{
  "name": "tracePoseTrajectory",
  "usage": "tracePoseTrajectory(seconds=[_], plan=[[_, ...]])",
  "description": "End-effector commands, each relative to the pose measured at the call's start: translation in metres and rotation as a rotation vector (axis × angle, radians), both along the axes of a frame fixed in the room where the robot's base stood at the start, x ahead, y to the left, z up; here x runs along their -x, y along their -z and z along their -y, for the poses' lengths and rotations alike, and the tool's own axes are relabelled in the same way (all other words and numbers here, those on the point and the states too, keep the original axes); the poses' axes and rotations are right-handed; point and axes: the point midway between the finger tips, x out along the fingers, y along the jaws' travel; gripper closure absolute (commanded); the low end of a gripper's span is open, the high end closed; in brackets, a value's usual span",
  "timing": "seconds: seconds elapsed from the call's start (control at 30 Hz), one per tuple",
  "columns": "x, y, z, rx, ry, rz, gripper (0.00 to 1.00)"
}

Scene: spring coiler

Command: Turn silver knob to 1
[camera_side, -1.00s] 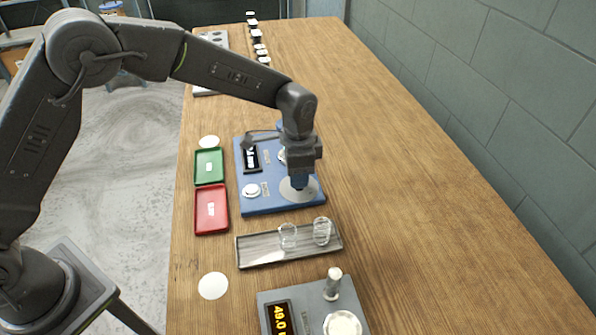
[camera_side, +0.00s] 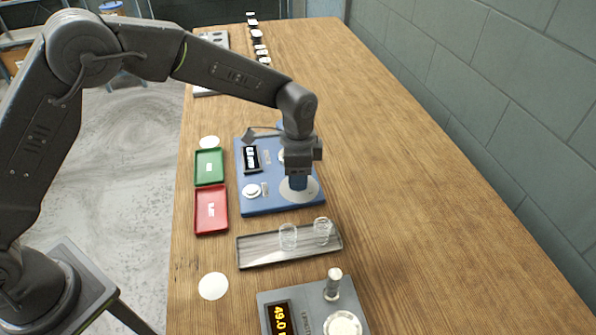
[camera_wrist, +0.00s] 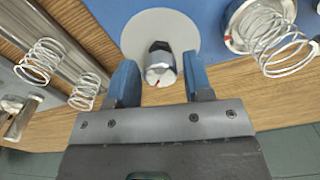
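The silver knob (camera_wrist: 160,66) shows in the wrist view, with a small red mark on its face and a dark part behind it. It sits on a pale round disc (camera_wrist: 150,25) on the blue machine (camera_side: 247,206). My gripper (camera_wrist: 160,70) is open, with its blue fingers on either side of the knob and gaps visible between them and it. In the side view my gripper (camera_side: 298,182) points down over the disc (camera_side: 312,192) and hides the knob there. The number the knob points at cannot be read.
A dark tray (camera_side: 262,256) with two clear coils stands in front of the blue machine. Green (camera_side: 209,166) and red (camera_side: 211,210) trays lie to its left. A grey device (camera_side: 312,296) with a 49.0 display stands nearest. The tabletop at right is clear.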

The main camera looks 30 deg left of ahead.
Motion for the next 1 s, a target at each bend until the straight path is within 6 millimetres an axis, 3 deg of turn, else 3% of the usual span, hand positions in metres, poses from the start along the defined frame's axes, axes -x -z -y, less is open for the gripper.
tracePoseTrajectory(seconds=[0.13, 0.47, 1.0], plan=[[0.0, 0.0, 0.0, 0.0, -0.001, 0.0, 0.41], [0.0, -0.007, 0.0, 0.001, -0.002, 0.001, 0.41], [0.0, -0.114, 0.0, 0.001, -0.001, 0.003, 0.41]])
